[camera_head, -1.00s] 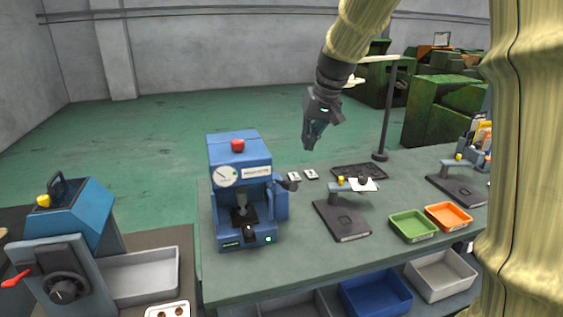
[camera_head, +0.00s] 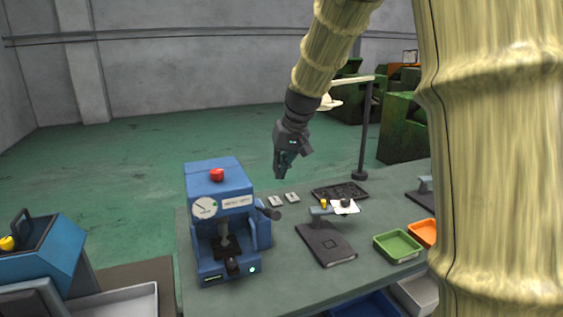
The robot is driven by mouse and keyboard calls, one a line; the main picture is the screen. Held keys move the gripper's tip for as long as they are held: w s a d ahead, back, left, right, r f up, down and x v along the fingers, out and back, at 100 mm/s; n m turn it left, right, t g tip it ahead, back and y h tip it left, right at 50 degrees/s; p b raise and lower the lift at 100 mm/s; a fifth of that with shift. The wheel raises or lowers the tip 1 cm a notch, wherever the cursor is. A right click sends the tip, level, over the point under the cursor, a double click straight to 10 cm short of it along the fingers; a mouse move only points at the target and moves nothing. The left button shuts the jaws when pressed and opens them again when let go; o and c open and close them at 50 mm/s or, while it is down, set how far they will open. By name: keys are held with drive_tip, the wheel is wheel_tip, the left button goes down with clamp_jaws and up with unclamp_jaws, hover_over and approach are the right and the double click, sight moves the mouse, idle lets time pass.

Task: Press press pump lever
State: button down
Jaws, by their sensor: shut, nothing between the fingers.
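The blue press (camera_head: 222,215) stands at the left end of the grey-green bench. It has a red button on top, a round white gauge on its front and a dark tool over a small black plate. A dark lever (camera_head: 267,213) with a rounded grip sticks out from its right side. My gripper (camera_head: 284,170) hangs above the bench, pointing down. In the picture it is above and slightly right of the lever, apart from it. Its fingers are shut and hold nothing.
A black fixture (camera_head: 325,244) lies right of the press, with a lamp post (camera_head: 364,130) behind it. A green bin (camera_head: 397,246) and an orange bin (camera_head: 424,234) sit farther right. Two small blocks lie behind the lever. Another blue machine (camera_head: 43,256) stands at left.

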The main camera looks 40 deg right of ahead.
drive_tip(key=p, duration=0.2)
hover_over(266, 211)
drive_tip(key=d, duration=0.3)
wheel_tip(266, 211, down, 6)
drive_tip(key=shift+s+a+f, duration=0.3)
drive_tip(key=shift+s+f, duration=0.3)
drive_tip(key=shift+f, duration=0.3)
drive_tip(key=shift+s+a+f+p, duration=0.15)
drive_tip(key=shift+f+p, duration=0.05)
drive_tip(key=shift+f, duration=0.2)
drive_tip(key=shift+s+a+f+p, duration=0.1)
drive_tip(key=shift+f+p, duration=0.1)
drive_tip(key=shift+f, duration=0.15)
